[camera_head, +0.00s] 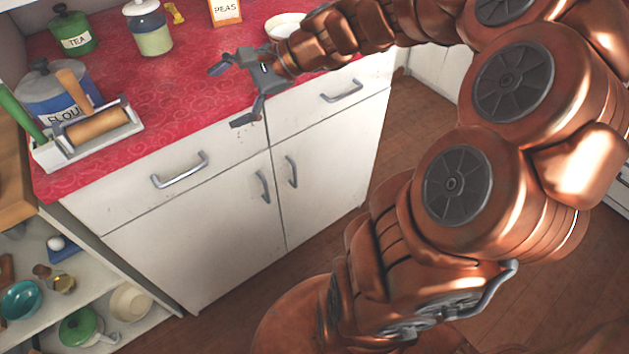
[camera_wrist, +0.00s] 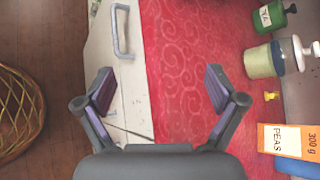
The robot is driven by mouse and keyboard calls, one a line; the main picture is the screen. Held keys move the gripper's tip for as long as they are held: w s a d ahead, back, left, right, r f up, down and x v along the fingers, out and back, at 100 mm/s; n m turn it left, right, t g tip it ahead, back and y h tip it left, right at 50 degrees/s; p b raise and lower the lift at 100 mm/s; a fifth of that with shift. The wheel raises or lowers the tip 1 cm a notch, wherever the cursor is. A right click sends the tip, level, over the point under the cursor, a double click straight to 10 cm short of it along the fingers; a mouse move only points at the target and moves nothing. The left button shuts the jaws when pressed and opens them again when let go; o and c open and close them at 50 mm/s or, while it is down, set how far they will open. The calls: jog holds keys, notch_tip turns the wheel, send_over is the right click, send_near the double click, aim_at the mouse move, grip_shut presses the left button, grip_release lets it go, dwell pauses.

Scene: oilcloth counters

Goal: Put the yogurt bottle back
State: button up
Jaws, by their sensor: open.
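I cannot pick out a yogurt bottle for certain in either view. My gripper (camera_head: 232,95) is open over the front edge of the red counter (camera_head: 200,88) in the head view, with nothing between its fingers. In the wrist view my gripper (camera_wrist: 160,86) has its fingers wide apart, one over the white cabinet front (camera_wrist: 122,75) and one over the red cloth. A lidded jar with pale green contents (camera_head: 152,38) stands at the back of the counter. It also shows in the wrist view (camera_wrist: 260,62).
A green tea canister (camera_head: 74,36), a yellow object (camera_head: 174,13), a peas box (camera_head: 225,12) and a white bowl (camera_head: 284,26) stand at the back. A flour canister (camera_head: 45,88) and rolling-pin tray (camera_head: 122,126) are left. Lower shelves hold dishes. Mid-counter is clear. A basket (camera_wrist: 18,110) stands on the floor.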

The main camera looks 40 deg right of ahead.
jog(key=s+a+f+n+g+h, duration=0.2)
jog(key=s+a+f+n+g, duration=0.25)
jog(key=s, duration=0.35)
jog(key=s+a+f+n+g+h, duration=0.25)
jog(key=s+a+f+n, duration=0.2)
jog(key=s, duration=0.35)
jog(key=s+d+f+n+g+h, duration=0.2)
jog(key=s+d+n+h, duration=0.3)
jog(key=s, duration=0.6)
jog(key=shift+s+d+n+g, duration=0.35)
jog(key=shift+d+n, duration=0.65)
jog(key=shift+d, duration=0.2)
jog(key=shift+f, duration=0.1)
jog(key=s+p+v, duration=0.3)
jog(key=p+v, duration=0.9)
jog(key=shift+w+r+t, duration=0.45)
jog(key=shift+r, duration=0.2)
jog(key=shift+a, duration=0.1)
